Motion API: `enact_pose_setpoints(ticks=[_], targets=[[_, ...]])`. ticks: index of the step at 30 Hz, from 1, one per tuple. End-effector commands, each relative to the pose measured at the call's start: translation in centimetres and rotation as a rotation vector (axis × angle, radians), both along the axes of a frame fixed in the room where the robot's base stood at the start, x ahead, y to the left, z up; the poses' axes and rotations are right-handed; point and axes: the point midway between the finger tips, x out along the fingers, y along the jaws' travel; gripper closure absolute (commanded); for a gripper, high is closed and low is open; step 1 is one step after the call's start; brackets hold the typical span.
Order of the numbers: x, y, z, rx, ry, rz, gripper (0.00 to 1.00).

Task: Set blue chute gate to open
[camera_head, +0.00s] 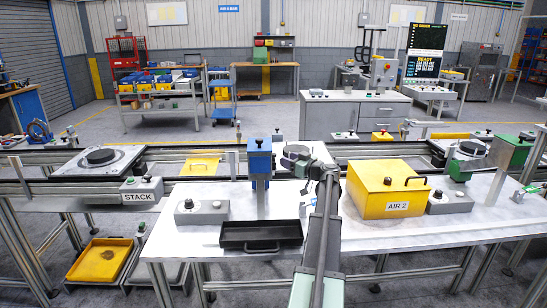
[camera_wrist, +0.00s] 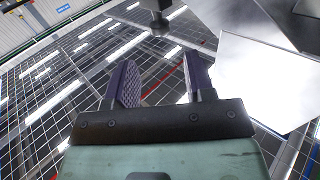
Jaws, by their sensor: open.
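The blue chute gate (camera_head: 260,158) is an upright blue housing with a small dark knob on top, left of centre in the head view. It stands at the back of the white table, behind a black tray (camera_head: 232,247). I cannot tell its setting from here. My arm reaches up the middle of the head view, and its wrist end is just right of the blue gate, apart from it in the picture. In the wrist view my gripper (camera_wrist: 163,88) is open, with two dark ridged fingers apart and nothing between them. The blue gate is not recognisable there.
A yellow AIR 2 box (camera_head: 370,192) stands right of my arm. A grey control box with knobs (camera_head: 202,212) is left of the tray. A green gate (camera_head: 511,152) stands far right. Rails run behind the table; a STACK box (camera_head: 141,189) is at left.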

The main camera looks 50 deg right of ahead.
Motion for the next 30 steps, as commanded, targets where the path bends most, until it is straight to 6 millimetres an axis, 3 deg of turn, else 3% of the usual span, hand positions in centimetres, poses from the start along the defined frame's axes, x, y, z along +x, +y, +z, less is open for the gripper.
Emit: enact_pose_setpoints(ticks=[3,9,13,20,30], targets=[[3.1,-0.4,0.0,0.000,0.000,0.003,0.51],[7.2,-0.8,0.0,0.000,0.000,0.001,0.51],[8.3,-0.7,0.0,0.000,0.000,0.001,0.51],[8.4,-0.7,0.0,0.000,0.000,0.000,0.51],[8.4,-0.7,0.0,0.000,0.000,0.000,1.00]])
